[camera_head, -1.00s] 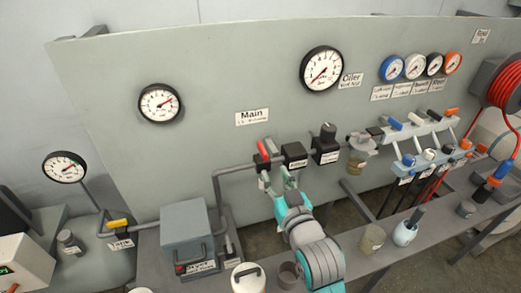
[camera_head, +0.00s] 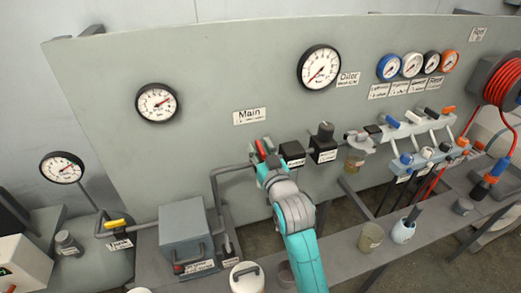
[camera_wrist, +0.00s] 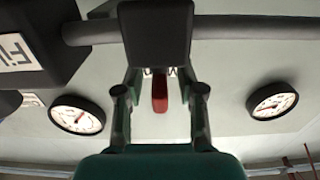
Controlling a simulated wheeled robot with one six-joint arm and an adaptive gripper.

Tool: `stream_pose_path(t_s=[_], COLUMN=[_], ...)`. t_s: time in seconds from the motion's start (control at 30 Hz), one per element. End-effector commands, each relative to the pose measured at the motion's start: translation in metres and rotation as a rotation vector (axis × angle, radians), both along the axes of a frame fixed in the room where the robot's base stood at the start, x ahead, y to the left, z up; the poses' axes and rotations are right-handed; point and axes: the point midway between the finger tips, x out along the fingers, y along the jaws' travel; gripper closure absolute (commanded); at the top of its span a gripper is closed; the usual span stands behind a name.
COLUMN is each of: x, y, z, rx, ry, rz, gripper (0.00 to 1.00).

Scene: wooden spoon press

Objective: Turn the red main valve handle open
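The red main valve handle (camera_head: 260,148) is on the pipe fitting below the "Main" label (camera_head: 249,116). In the head view my gripper (camera_head: 264,161) is right at the handle and partly covers it and the valve. In the wrist view the red handle (camera_wrist: 160,92) shows end-on between the two fingers of my gripper (camera_wrist: 160,88). The fingers stand apart, with a visible gap on each side of the handle. A dark block (camera_wrist: 155,30) fills the top centre of the wrist view and hides the rest of the handle.
A grey pipe (camera_head: 232,169) runs left from the valve down to a grey box (camera_head: 185,233). A black filter block (camera_head: 292,154) sits close to the right of the valve, with another dark unit (camera_head: 324,144) beyond it.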

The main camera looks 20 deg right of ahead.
Motion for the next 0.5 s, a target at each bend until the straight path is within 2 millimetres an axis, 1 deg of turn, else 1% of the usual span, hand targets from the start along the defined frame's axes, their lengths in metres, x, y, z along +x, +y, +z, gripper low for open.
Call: stream_pose_path(t_s=[0.17, 0.27, 0.3, 0.33, 0.5], x=[0.0, -0.0001, -0.0001, -0.0001, -0.0002], y=[0.0, 0.0, 0.0, 0.0, 0.0], z=[0.0, 0.0001, 0.0, 0.0001, 0.0001], rx=[0.0, 0.0, 0.0, 0.0, 0.0], ry=[0.0, 0.0, 0.0, 0.0, 0.0], rz=[0.0, 0.0, 0.0, 0.0, 0.0], gripper=[0.61, 0.84, 0.94, 1.0, 1.0])
